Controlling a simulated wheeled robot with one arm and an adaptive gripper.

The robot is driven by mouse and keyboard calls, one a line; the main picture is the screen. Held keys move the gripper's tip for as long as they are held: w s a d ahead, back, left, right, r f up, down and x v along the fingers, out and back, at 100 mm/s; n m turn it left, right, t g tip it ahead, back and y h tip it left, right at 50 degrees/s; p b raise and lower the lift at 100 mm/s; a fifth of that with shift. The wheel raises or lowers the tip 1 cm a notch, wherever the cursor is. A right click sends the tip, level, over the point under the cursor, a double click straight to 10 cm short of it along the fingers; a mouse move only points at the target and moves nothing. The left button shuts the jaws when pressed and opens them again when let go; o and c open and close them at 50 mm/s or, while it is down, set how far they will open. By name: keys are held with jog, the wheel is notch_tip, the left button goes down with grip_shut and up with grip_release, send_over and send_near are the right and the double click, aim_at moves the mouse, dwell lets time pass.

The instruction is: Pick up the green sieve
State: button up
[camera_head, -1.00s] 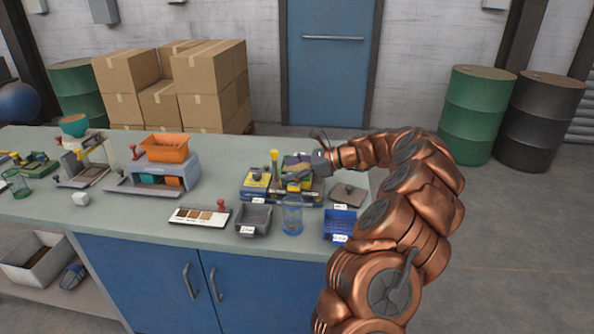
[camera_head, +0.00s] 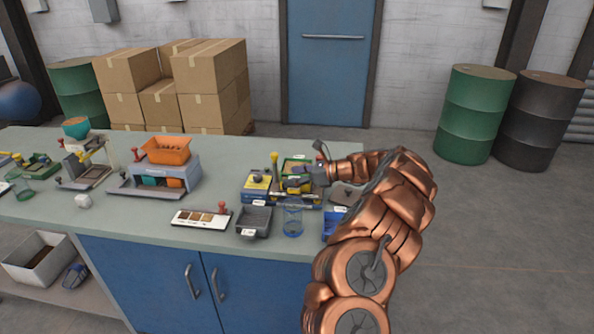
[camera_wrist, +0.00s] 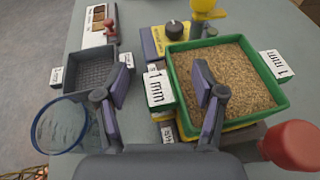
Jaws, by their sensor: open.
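The green sieve (camera_wrist: 182,62) is a square, green-rimmed tray full of brown grain, with white "1 mm" tags on two opposite sides. It sits on a yellow and dark machine. In the head view the sieve (camera_head: 297,160) is partly hidden behind my gripper. My gripper (camera_wrist: 157,78) is open and empty. In the wrist view its left finger is outside the sieve, and its right finger overlaps the grain just inside the left wall. The near tag lies between the fingers. I cannot tell how high the fingertips are above the rim.
A clear blue-rimmed cup (camera_wrist: 62,127) and a grey mesh tray (camera_wrist: 90,75) stand left of the sieve. A red knob (camera_wrist: 292,145) is at its lower right. A yellow part (camera_wrist: 206,10) rises behind it. An orange hopper (camera_head: 166,150) stands farther left on the bench.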

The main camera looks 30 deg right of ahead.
jog(key=shift+w+a+f, duration=0.25)
jog(key=shift+w+a, duration=0.1)
jog(key=shift+w, duration=0.1)
grip_shut()
dwell(0.3)
